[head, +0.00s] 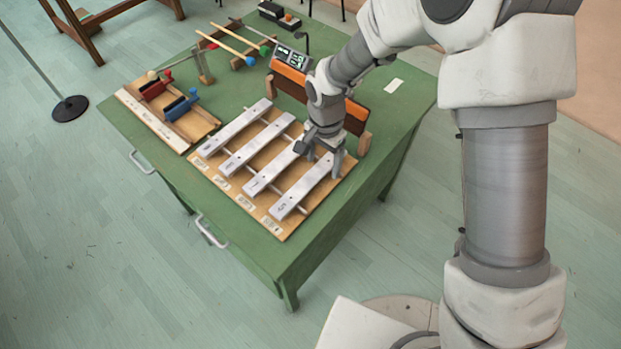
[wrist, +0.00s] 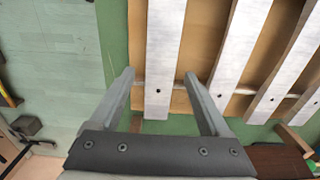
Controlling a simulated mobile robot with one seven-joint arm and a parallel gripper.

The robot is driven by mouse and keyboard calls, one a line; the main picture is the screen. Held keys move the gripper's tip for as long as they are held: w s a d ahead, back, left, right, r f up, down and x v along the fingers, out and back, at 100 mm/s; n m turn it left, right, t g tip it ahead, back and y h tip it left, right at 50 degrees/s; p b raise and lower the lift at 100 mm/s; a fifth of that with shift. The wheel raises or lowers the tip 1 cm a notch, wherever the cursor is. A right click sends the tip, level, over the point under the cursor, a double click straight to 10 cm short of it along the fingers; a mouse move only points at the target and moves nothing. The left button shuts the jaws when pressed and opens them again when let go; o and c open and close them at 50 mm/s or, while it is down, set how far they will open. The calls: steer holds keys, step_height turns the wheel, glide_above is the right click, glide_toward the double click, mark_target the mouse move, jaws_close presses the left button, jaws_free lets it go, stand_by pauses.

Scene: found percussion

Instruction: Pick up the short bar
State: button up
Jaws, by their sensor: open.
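Several pale metal bars lie side by side on a wooden board (head: 228,196) on the green table. The rightmost bar in the head view (head: 298,196) looks like the short bar, though the lengths are hard to compare. It is the leftmost bar in the wrist view (wrist: 163,45), where its near end and a hole show. My gripper (head: 323,163) is open and points down over the far end of this bar. In the wrist view, the fingers (wrist: 158,78) stand apart, one on each side of the bar. I cannot tell their exact height, and no grip on it shows.
The neighbouring bar (head: 262,181) lies close on the left. An orange-fronted wooden piece (head: 291,76) stands behind the bars. Red and blue clamp-like blocks (head: 180,104) sit at the left. Mallets (head: 231,44) rest at the back. Bare green tabletop (head: 375,125) shows at the right.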

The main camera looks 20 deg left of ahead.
jaws_close()
stand_by(0.3)
steer(key=shift+r, duration=0.1)
